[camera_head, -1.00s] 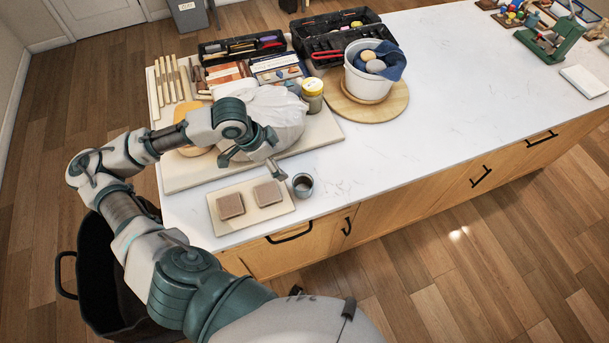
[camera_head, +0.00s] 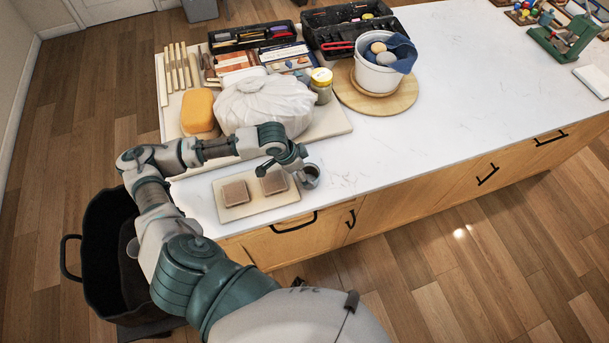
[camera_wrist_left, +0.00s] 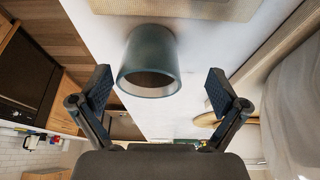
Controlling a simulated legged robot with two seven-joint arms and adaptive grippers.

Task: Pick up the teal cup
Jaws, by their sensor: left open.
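The teal cup (camera_head: 311,174) stands upright on the white counter near its front edge, just right of the small tray. My left gripper (camera_head: 299,174) is right at the cup and partly covers it. In the left wrist view the cup (camera_wrist_left: 149,58) appears dark teal, its open mouth facing the camera. The open fingers of the left gripper (camera_wrist_left: 160,84) spread to either side of it, with a gap to each finger and more room on the right. My right gripper is not in view.
A small tray (camera_head: 233,213) with two brown blocks (camera_head: 236,194) lies left of the cup. Behind are a wrapped white bundle (camera_head: 265,103), an orange sponge (camera_head: 198,110) and a jar (camera_head: 321,86). A white bucket (camera_head: 376,77) stands farther back.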

